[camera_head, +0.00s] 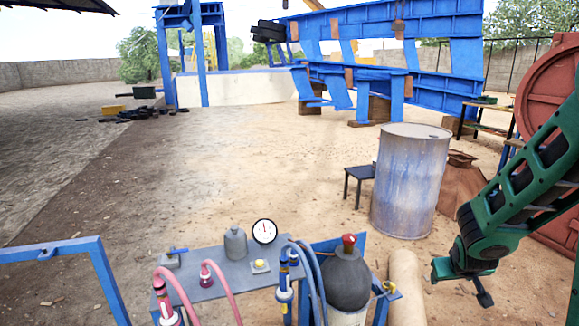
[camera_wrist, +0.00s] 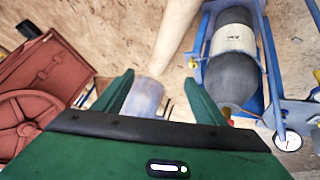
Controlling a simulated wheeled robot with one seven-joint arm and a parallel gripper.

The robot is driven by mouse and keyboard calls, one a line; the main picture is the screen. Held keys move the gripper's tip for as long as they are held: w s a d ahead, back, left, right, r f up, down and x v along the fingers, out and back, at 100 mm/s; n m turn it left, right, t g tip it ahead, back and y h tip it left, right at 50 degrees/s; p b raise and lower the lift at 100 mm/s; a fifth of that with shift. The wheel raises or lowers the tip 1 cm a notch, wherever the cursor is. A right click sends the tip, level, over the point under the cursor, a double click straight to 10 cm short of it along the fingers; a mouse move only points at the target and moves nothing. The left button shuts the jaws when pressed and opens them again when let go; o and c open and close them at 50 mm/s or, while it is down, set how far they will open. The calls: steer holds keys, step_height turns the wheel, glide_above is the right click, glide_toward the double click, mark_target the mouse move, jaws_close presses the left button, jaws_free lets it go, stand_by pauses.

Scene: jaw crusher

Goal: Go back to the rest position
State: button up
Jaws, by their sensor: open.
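My green arm reaches in from the right edge of the head view, and my gripper (camera_head: 463,281) hangs low at its end, to the right of a tan roll and above the sandy ground. In the wrist view my gripper (camera_wrist: 158,88) shows two green fingers spread apart. Nothing is between the fingertips; the barrel and ground show beyond them. The gripper is open and empty, and touches nothing that I can see.
A grey-blue barrel (camera_head: 408,182) stands behind my gripper, beside a small dark stool (camera_head: 358,180). A workbench (camera_head: 215,282) with a gauge (camera_head: 264,231) and a gas cylinder (camera_head: 346,280) is at left. A red machine (camera_wrist: 40,80) is close. Open ground lies mid-yard.

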steer(key=s+a+r+m+g+y, duration=0.1)
steer(key=s+r, duration=0.3)
steer(key=s, duration=0.6)
steer(key=s+a+r+m+g+y, duration=0.1)
steer(key=s+r+m+g, duration=0.1)
steer(key=s, duration=0.9)
steer(key=s+a+r+m+g+y, duration=0.2)
steer(key=s+r, duration=0.4)
steer(key=s, duration=0.4)
steer(key=shift+s+g, duration=0.3)
steer(key=shift+g, duration=0.5)
steer(key=shift+r, duration=0.1)
steer(key=shift+w+f, duration=0.25)
steer(key=shift+w, duration=0.4)
